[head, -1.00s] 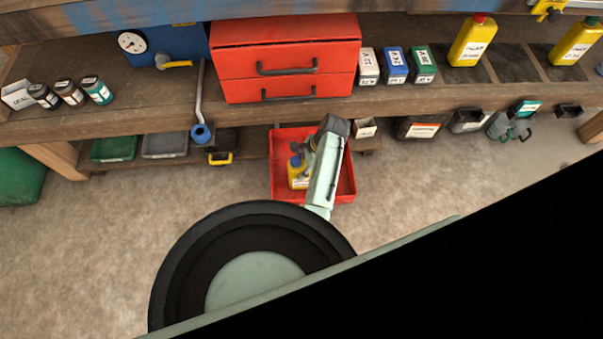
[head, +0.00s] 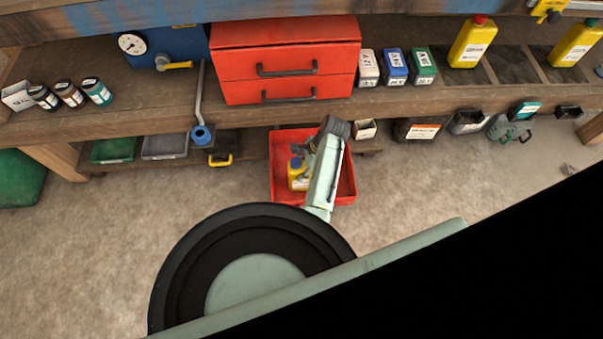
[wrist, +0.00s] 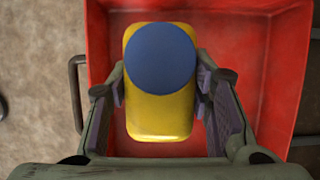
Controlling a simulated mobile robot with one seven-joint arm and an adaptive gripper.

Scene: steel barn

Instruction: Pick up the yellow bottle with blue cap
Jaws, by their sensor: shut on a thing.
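The yellow bottle with blue cap (wrist: 160,112) is upright in the red tray (wrist: 262,60), seen from above in the wrist view. Its round blue cap (wrist: 160,57) faces the camera. My gripper (wrist: 162,90) is shut on the bottle, with one finger pad against each side. In the head view the bottle (head: 297,180) shows at the left of my arm, inside the red tray (head: 345,190). My gripper's fingers are mostly hidden behind my arm there. I cannot tell whether the bottle's base touches the tray floor.
The wooden workbench shelf (head: 130,112) lies above and behind the tray. A red drawer box (head: 285,60) stands on it. Grey and green bins (head: 165,147) sit low at left. Another yellow bottle with a red cap (head: 472,42) stands at upper right. Concrete floor is open around the tray.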

